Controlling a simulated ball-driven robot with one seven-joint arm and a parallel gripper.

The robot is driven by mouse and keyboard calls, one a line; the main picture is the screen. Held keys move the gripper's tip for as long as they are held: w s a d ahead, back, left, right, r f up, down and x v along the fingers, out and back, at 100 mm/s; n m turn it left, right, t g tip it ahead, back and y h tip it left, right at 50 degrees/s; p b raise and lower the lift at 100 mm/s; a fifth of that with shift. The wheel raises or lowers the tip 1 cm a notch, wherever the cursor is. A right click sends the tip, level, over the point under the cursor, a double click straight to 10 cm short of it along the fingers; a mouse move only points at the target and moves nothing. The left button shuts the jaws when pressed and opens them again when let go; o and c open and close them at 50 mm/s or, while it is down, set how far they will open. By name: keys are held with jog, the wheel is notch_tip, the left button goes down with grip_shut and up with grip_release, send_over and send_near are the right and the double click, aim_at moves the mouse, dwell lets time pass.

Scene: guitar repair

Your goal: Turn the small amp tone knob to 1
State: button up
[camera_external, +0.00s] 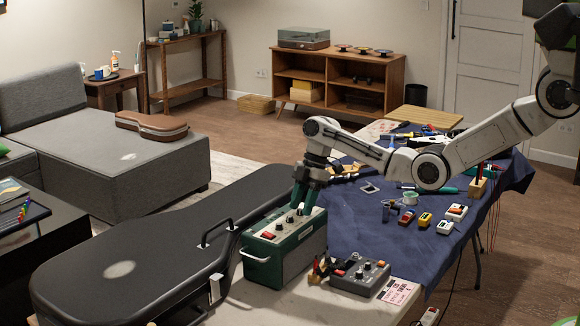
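The knob markings are too small to read.
A black guitar case (150,245) lies close along the amp's left side. A grey pedal box (360,275) with knobs sits right of the amp, near a pink card (398,291). Several small pedals (425,219) and tools lie on the blue cloth (350,225) behind.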

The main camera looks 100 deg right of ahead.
jog(key=b+v, duration=0.1)
jog(key=v, duration=0.9)
jog(key=shift+r, duration=0.35)
jog(key=shift+s, duration=0.1)
